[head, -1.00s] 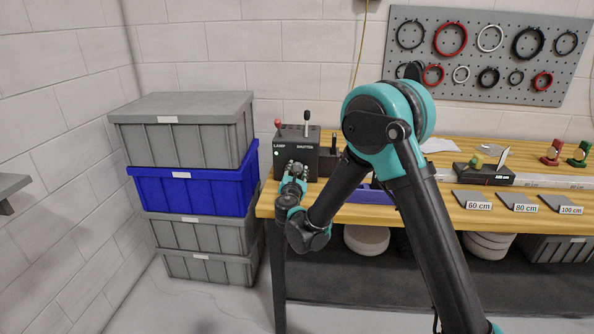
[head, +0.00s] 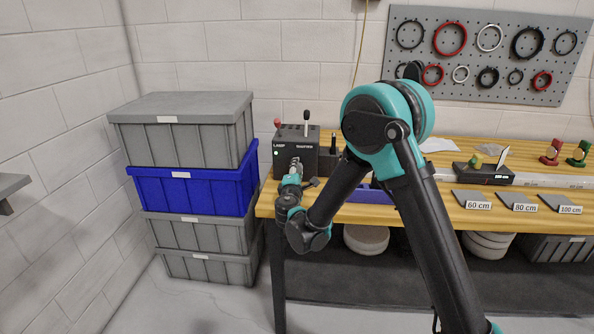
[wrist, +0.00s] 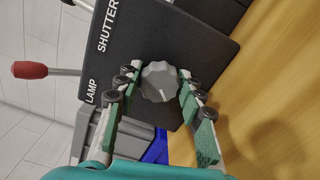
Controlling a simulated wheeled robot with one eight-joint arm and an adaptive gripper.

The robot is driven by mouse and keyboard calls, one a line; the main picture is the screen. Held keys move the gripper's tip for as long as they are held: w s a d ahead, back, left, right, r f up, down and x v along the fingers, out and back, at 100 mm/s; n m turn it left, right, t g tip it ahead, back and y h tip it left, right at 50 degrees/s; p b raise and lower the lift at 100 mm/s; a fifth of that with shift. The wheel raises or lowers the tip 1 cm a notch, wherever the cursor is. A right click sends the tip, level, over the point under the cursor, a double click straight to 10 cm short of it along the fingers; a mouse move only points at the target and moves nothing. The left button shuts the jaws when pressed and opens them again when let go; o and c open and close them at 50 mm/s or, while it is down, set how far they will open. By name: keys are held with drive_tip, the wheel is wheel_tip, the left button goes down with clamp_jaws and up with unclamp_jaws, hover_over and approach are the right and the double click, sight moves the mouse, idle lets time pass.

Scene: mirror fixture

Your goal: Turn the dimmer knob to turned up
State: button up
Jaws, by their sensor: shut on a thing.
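The dimmer knob (wrist: 158,76) is grey with a ribbed rim and a short white mark. It sits on the front face of the black box (wrist: 200,45) labelled LAMP and SHUTTER. My gripper (wrist: 160,86) is shut on the knob in the wrist view, one green-padded finger on each side. In the head view, the box (head: 284,157) stands at the left end of the bench, with my gripper (head: 295,170) at its front. The knob is hidden there behind my gripper.
A red-tipped lever (wrist: 30,70) sticks out from the box, and a black-tipped lever (head: 307,116) stands on its top. Stacked grey and blue bins (head: 190,195) stand left of the bench (head: 420,216). A blue object (head: 372,196) lies right of my gripper.

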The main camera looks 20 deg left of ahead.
drive_tip(key=m, duration=0.3)
drive_tip(key=shift+m, duration=0.4)
drive_tip(key=shift+f+m, duration=0.1)
drive_tip(key=shift+m, duration=1.7)
drive_tip(key=o, duration=1.2)
drive_tip(key=v, duration=1.2)
